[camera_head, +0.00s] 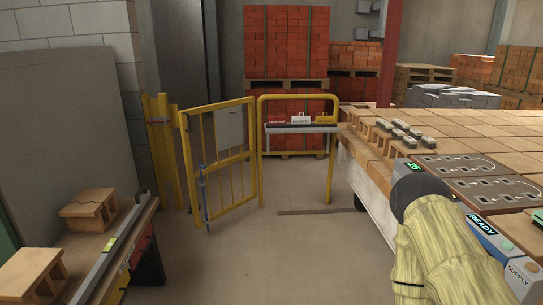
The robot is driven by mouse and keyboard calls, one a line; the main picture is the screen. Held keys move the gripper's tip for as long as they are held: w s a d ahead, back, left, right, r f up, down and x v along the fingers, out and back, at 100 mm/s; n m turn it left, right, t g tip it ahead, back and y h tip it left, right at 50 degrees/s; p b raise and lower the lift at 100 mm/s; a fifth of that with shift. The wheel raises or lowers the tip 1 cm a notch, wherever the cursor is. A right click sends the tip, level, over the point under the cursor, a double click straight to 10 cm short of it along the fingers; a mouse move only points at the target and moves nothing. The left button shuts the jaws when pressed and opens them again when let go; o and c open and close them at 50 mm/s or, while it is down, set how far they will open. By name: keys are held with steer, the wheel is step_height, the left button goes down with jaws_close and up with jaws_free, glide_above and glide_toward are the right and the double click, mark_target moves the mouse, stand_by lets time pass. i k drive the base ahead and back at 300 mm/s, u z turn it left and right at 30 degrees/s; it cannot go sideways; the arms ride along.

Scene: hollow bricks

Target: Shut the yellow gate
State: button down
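The yellow gate (222,172) stands left of the picture's middle, a barred panel with a grey plate on its upper part. It stands at an angle, its left end nearer me. A blue upright part runs down that left end. Yellow posts (162,150) stand beside the wall just left of it. A yellow rail frame (332,160) stands at its right end. I cannot tell from this view which end is hinged or whether it is latched. My arm with a ribbed cover shows at the lower right; my gripper is not visible.
A tiled-top table (470,140) with small bricks and patterned panels fills the right. A bench (137,222) with hollow bricks (88,210) and a level stands at lower left. Grey floor (255,260) lies clear between them. Stacked red bricks (285,45) stand behind.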

mark_target(229, 121)
steer(key=u, duration=0.15)
steer(key=i, duration=1.6)
steer(key=u, duration=0.7)
steer(key=i, duration=1.65)
steer(key=u, duration=0.45)
steer(key=i, duration=0.4)
steer(key=u, duration=0.1)
